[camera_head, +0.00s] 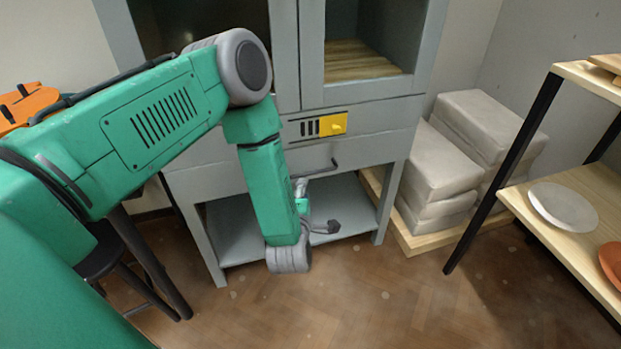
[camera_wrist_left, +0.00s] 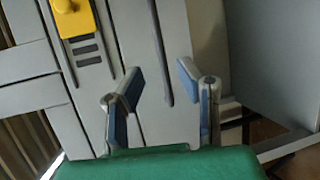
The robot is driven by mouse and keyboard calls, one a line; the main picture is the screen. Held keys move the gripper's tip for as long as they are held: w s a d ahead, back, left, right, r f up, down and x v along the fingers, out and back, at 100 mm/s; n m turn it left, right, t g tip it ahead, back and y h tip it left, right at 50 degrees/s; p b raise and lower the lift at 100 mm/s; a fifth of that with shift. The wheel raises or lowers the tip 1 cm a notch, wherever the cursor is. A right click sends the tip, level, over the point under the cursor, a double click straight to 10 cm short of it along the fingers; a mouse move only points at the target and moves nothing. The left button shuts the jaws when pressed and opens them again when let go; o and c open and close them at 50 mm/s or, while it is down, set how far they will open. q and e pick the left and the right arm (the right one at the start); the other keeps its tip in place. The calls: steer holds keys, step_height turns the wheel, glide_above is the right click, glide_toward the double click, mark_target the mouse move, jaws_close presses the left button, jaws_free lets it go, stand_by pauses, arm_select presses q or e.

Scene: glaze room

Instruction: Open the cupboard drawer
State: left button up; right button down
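The grey cupboard (camera_head: 410,103) stands ahead in the head view. Its drawer (camera_head: 372,148) is the plain front below the yellow-knob panel, and it looks flush with the frame. A dark bar handle (camera_head: 322,171) crosses the drawer front, partly hidden behind my left arm. In the wrist view the handle (camera_wrist_left: 160,50) runs steeply down and its lower end shows between my fingers. My left gripper (camera_wrist_left: 160,75) is open, with its fingers on either side of that end; I cannot tell if they touch it. My forearm hides much of this gripper in the head view. My right gripper is not in view.
The yellow knob (camera_head: 333,124) sits just above the drawer, and an open lower shelf (camera_head: 350,205) lies below it. Stacked grey blocks (camera_head: 440,165) stand to the right on a wooden pallet. A rack (camera_head: 515,190) with plates is at far right, a dark stool (camera_head: 100,258) at left.

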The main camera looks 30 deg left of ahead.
mark_target(306, 175)
arm_select(q)
steer(key=b+x, duration=0.2)
steer(key=x, duration=0.6)
steer(key=shift+w+a, duration=0.2)
steer(key=shift+w, duration=0.05)
steer(key=shift+s+f, duration=0.1)
jaws_close()
